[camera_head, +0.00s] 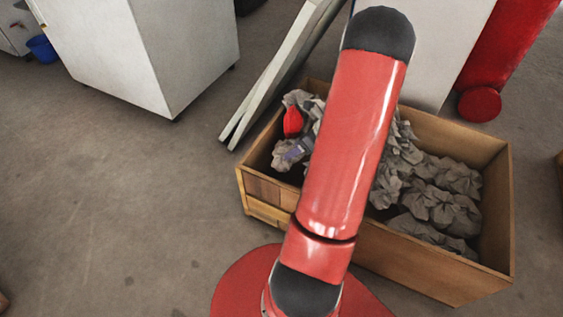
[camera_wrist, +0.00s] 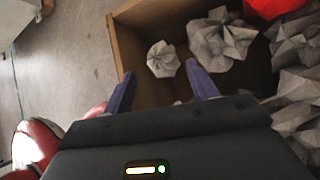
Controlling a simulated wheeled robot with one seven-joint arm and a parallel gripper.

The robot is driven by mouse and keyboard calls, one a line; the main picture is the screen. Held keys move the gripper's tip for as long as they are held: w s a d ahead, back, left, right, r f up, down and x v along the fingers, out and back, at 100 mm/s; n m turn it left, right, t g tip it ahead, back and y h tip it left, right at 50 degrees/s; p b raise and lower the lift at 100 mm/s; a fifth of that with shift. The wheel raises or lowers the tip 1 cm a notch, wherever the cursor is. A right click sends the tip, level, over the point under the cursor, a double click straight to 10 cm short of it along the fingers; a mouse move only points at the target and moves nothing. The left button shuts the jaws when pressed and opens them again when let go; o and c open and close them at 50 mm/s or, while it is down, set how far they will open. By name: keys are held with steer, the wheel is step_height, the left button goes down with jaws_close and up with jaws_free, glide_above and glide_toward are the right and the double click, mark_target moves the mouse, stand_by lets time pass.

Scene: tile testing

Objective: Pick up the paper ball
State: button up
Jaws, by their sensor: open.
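Several crumpled grey paper balls lie in a wooden crate (camera_head: 430,275). In the wrist view, a small paper ball (camera_wrist: 163,59) rests near the crate's corner, just beyond my gripper (camera_wrist: 163,87). A larger paper ball (camera_wrist: 221,40) lies to its right. My gripper is open, with its two purple fingers spread and nothing between them; the small ball appears in line with the gap. In the head view, my red arm hides the middle of the crate, and most of my gripper is hidden or hard to make out.
The crate wall (camera_wrist: 125,45) stands close to the left finger. A red object (camera_head: 292,122) lies among the paper. Pale panels (camera_head: 275,75) lean behind the crate, and a white cabinet (camera_head: 150,50) stands at upper left. The floor (camera_head: 110,200) at left is clear.

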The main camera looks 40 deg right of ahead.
mark_target(283, 158)
steer(key=x, duration=0.7)
steer(key=shift+f+b, duration=0.4)
steer(key=shift+f, duration=0.05)
steer(key=c, duration=0.7)
